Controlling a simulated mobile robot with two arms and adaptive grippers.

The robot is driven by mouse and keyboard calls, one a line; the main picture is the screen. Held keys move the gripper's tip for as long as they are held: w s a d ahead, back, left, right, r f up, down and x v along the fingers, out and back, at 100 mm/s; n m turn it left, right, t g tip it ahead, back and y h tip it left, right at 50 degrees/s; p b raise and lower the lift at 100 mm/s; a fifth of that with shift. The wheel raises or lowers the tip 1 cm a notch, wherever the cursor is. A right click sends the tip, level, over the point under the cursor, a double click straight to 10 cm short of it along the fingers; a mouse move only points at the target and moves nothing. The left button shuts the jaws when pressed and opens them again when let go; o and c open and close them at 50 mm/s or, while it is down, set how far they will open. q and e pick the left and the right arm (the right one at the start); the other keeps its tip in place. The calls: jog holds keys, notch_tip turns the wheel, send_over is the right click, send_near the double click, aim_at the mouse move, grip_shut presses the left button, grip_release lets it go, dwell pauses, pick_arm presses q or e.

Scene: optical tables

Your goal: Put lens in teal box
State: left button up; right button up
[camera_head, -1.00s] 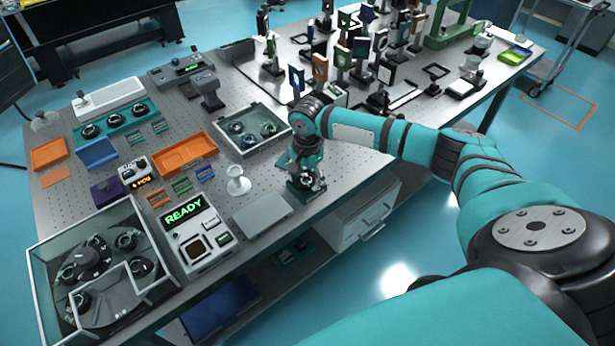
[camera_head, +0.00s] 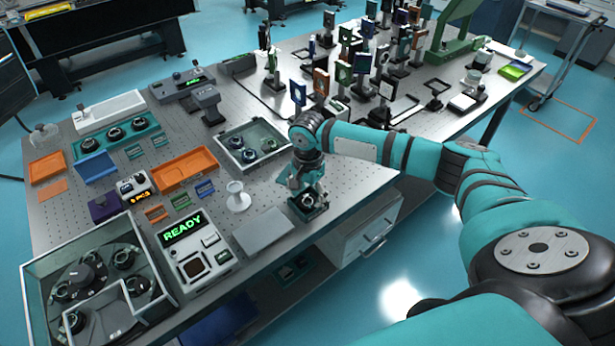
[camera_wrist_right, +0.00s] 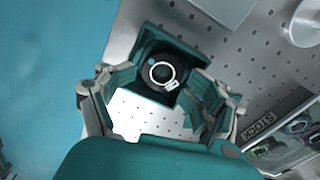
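A small open teal box (camera_head: 321,208) sits near the front edge of the table, below my right gripper (camera_head: 303,187). It also shows in the right wrist view (camera_wrist_right: 152,32). A black-ringed round lens (camera_wrist_right: 162,74) sits inside the box, with a small white tag on its rim. My right gripper (camera_wrist_right: 162,98) has its fingers spread wide on either side of the box, and nothing shows held between them. In the head view the lens (camera_head: 308,201) is partly visible under the fingers. My left gripper is not in view.
A clear-walled stock tray (camera_head: 228,139) with several lenses stands behind the gripper. A grey plate (camera_head: 263,235), a white stand (camera_head: 237,197) and a READY device (camera_head: 193,248) lie to the left. Posts with optics (camera_head: 320,82) crowd the back.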

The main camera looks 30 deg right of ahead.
aim_at(308, 201)
notch_tip(308, 201, up, 12)
jog(key=b, duration=0.1)
jog(key=shift+w, duration=0.15)
jog(key=shift+d+f, duration=0.1)
jog(key=shift+f, duration=0.05)
